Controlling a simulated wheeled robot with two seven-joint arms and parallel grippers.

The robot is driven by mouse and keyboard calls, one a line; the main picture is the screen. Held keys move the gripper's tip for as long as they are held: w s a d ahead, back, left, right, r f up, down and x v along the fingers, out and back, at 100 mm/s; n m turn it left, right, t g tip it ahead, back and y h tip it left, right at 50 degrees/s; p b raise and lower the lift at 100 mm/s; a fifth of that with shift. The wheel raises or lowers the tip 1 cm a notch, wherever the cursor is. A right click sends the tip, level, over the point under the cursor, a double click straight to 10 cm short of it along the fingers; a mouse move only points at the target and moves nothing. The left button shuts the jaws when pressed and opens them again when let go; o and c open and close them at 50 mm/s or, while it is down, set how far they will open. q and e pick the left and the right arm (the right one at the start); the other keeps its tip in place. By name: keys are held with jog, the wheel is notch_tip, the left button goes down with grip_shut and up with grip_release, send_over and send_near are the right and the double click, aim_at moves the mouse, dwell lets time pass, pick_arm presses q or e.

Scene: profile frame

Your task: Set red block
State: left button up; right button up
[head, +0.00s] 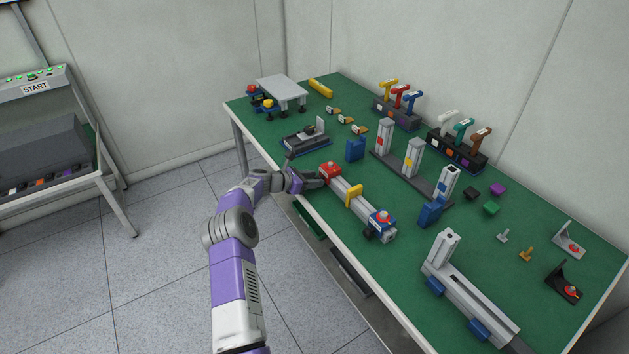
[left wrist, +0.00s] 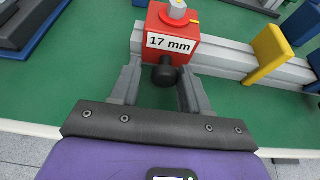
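The red block (head: 330,172) sits at the far-left end of a grey profile bar (head: 344,185) on the green table. In the left wrist view the red block (left wrist: 172,38) carries a "17 mm" label, a grey top piece and a black knob (left wrist: 166,74) facing me. My left gripper (head: 314,178) is at the block's near side. In the left wrist view its fingers (left wrist: 163,88) are apart, one on each side of the knob, with gaps visible. My right gripper is not in view.
A yellow piece (head: 354,194) stands across the bar's middle, and a blue block (head: 381,221) sits at its other end. A blue holder (head: 355,149) stands behind the bar. A grey fixture (head: 305,138) lies to the left. The table edge runs close below my gripper.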

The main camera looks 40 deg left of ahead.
pick_arm(q)
jog(key=shift+o, duration=0.7)
jog(key=p+v, duration=0.1)
jog(key=v, duration=0.6)
jog(key=shift+s+p, duration=0.25)
jog(key=shift+p, duration=0.1)
jog(key=shift+r, duration=0.15)
